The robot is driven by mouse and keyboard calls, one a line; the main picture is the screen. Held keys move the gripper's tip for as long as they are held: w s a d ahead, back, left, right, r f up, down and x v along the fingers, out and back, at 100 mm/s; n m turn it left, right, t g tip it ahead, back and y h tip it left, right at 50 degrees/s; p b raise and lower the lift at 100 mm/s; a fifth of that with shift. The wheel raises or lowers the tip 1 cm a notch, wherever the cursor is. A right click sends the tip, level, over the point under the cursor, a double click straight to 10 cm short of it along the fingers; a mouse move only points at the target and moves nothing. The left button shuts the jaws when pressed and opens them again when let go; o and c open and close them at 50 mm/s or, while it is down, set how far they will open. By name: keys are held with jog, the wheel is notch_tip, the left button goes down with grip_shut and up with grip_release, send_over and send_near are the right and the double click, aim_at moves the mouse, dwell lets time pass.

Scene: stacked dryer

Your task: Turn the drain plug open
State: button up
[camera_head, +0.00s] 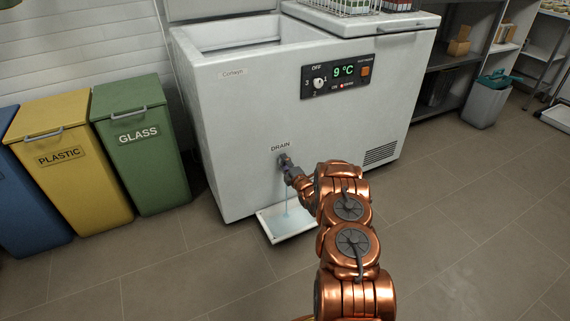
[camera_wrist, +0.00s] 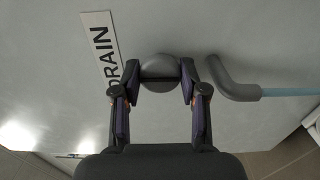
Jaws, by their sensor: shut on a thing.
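The drain plug (camera_wrist: 160,66) is a round grey knob on the front of a white chest freezer (camera_head: 240,125), beside the DRAIN label (camera_wrist: 102,45). In the wrist view my gripper (camera_wrist: 163,82) has one finger on each side of the plug, closed on it. In the head view my gripper (camera_head: 291,173) reaches the freezer's lower front just under the DRAIN label (camera_head: 280,147) and hides most of the plug. A grey bent spout (camera_wrist: 232,80) sits to the right of the plug in the wrist view, with a blue stream of water (camera_wrist: 285,91) coming from it.
A shallow white tray (camera_head: 290,236) with bluish water lies on the floor below the drain. A green GLASS bin (camera_head: 150,170) and a yellow PLASTIC bin (camera_head: 75,185) stand left. The control panel (camera_head: 337,76) reads 9 °C.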

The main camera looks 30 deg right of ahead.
jog(key=o, duration=1.1)
jog(key=shift+o, duration=0.2)
jog(key=shift+s, duration=0.95)
jog(key=s+a, duration=0.1)
jog(key=s, duration=0.9)
